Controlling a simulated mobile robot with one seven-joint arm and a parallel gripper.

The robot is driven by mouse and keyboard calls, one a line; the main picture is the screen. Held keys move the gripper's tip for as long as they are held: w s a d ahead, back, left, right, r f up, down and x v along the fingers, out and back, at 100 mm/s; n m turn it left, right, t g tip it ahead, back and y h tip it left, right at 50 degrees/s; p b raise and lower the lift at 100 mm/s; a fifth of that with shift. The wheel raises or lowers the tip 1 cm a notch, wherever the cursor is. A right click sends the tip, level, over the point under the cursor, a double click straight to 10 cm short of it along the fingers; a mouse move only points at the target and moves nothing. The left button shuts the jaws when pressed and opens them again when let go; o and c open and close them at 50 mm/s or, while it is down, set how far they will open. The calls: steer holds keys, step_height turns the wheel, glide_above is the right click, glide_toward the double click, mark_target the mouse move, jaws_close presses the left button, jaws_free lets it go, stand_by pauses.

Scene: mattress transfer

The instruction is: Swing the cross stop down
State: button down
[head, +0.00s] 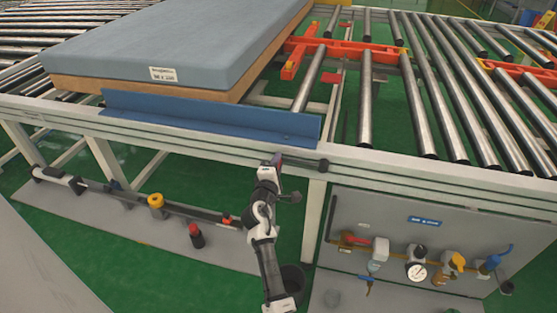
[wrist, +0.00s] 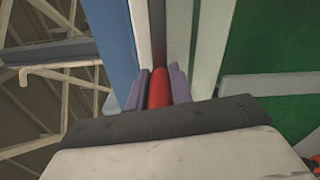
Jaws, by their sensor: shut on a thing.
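My gripper (head: 277,160) is at the near side rail of the roller conveyor, just below the right part of a long blue angle plate (head: 200,118). In the wrist view, the two purple fingers of my gripper (wrist: 158,88) are closed on a red handle (wrist: 159,86), one finger on each side. The blue plate also shows as a blue strip in the wrist view (wrist: 107,40). A short dark bar (head: 308,164) extends right from the gripper along the rail. I cannot tell which part is the cross stop, or how the handle joins it.
A grey-blue mattress (head: 190,40) lies on the rollers behind the blue plate. Orange transfer bars (head: 350,48) sit among bare rollers (head: 420,100). A grey panel (head: 430,235) with a gauge and valves stands lower right. A yellow-capped post (head: 156,201) and red-topped post (head: 195,232) stand lower left.

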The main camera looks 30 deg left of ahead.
steer(key=shift+f, duration=0.3)
steer(key=c, duration=1.3)
jaws_free()
steer(key=shift+o, duration=0.2)
steer(key=b+v, duration=0.1)
steer(key=v, duration=1.3)
steer(key=shift+b, duration=0.3)
steer(key=shift+w+r, duration=0.1)
